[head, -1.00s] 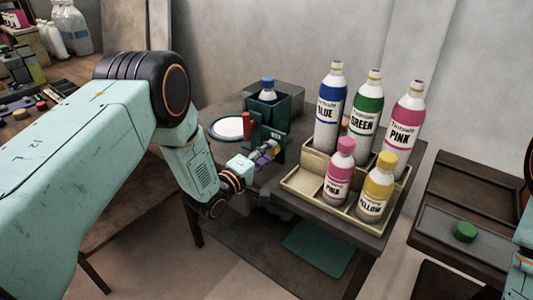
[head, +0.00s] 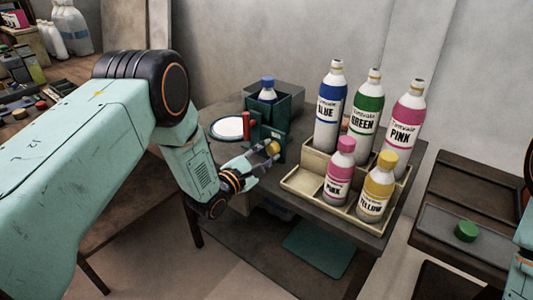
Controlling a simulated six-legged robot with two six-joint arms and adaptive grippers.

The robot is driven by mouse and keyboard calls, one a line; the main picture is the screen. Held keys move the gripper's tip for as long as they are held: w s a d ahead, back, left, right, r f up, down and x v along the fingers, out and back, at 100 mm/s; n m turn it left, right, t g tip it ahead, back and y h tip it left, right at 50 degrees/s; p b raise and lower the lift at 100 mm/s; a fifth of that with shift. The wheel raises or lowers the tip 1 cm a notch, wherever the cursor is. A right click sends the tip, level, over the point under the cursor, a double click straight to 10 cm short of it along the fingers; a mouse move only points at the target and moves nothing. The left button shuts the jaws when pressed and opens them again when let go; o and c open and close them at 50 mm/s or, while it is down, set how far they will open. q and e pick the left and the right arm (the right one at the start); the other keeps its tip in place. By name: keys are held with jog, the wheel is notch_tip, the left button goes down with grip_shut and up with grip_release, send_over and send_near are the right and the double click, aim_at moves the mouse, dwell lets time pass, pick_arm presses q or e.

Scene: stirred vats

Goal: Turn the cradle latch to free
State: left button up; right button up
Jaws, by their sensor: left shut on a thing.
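The cradle (head: 283,137) is a dark green holder on the grey table, with a blue-capped bottle (head: 267,90) upright in it. A small yellow knob (head: 273,147) at the cradle's lower front seems to be the cradle latch. My left gripper (head: 266,153) reaches it from the lower left and is shut on it, with the fingers hiding part of it. Whether the latch stands at free cannot be told at this size. A red upright handle (head: 247,126) stands at the cradle's left side. My right gripper is out of view.
A white round dish (head: 229,128) lies left of the cradle. To the right, a cream tray (head: 300,184) holds pink and yellow bottles, with tall blue, green and pink bottles behind. A green cap (head: 466,231) lies on the right-hand bench.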

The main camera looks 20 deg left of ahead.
pick_arm(q)
jog(key=shift+w+a+r+n, duration=0.15)
jog(key=shift+w+r+n, duration=0.1)
jog(key=shift+n, duration=0.35)
jog(key=shift+s, duration=0.1)
jog(key=o, duration=1.1)
jog(key=shift+f, duration=0.2)
jog(key=shift+o, duration=0.2)
jog(key=shift+s, duration=0.1)
jog(key=shift+s+f, duration=0.1)
jog(key=v, duration=1.1)
jog(key=shift+s, duration=0.4)
